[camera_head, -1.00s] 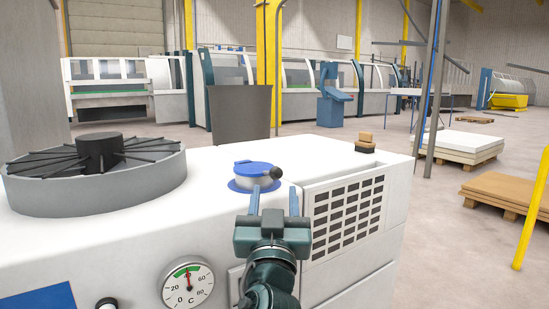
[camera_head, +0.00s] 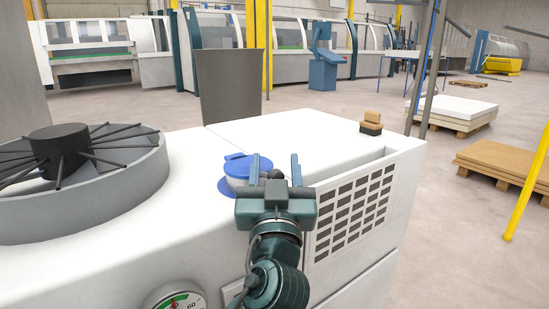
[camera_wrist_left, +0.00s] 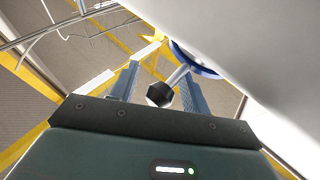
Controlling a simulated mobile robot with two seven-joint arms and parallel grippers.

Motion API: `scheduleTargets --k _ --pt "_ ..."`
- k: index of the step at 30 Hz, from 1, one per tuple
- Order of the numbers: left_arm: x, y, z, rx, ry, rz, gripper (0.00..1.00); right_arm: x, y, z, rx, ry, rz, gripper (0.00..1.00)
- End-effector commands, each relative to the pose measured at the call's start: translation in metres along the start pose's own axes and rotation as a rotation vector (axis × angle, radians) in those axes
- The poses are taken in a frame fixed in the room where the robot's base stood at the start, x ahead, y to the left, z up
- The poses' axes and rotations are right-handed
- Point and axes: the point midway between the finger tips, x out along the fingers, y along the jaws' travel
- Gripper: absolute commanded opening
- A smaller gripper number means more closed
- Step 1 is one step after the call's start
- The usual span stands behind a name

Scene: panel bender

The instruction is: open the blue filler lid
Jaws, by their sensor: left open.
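The blue filler lid (camera_head: 238,164) sits closed on its blue-rimmed neck on top of the white cabinet (camera_head: 300,140). A dark knob (camera_head: 277,174) sticks out from the lid's right side. In the left wrist view the knob (camera_wrist_left: 159,94) is a dark hexagonal end on a grey stem, with the blue rim (camera_wrist_left: 197,62) behind it. My left gripper (camera_head: 275,170) is open, with one finger on each side of the knob. Gaps show beside the knob in the left wrist view. The near finger hides part of the lid. My right gripper is out of view.
A round fan housing (camera_head: 130,185) stands on the cabinet at the left. A vent grille (camera_head: 350,207) is in its side, right of my arm. A small brown-and-black block (camera_head: 371,122) sits at the back right. A dark grey panel (camera_head: 229,85) stands behind the cabinet.

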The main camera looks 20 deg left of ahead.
Motion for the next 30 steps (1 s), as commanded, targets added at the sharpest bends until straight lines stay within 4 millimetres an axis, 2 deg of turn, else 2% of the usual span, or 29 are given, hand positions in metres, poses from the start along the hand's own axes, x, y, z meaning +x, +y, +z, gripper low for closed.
scheduleTargets --k 8,25,30 --pt "-0.0004 0.0001 -0.0001 0.000 0.000 0.000 0.46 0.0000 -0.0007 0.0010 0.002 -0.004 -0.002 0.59" --pt "-0.0003 0.0004 0.0000 0.000 -0.001 0.001 0.01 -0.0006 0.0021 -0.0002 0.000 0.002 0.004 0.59" --pt "-0.0003 0.0005 0.0001 -0.001 -0.001 0.001 0.00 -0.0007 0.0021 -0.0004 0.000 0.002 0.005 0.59"
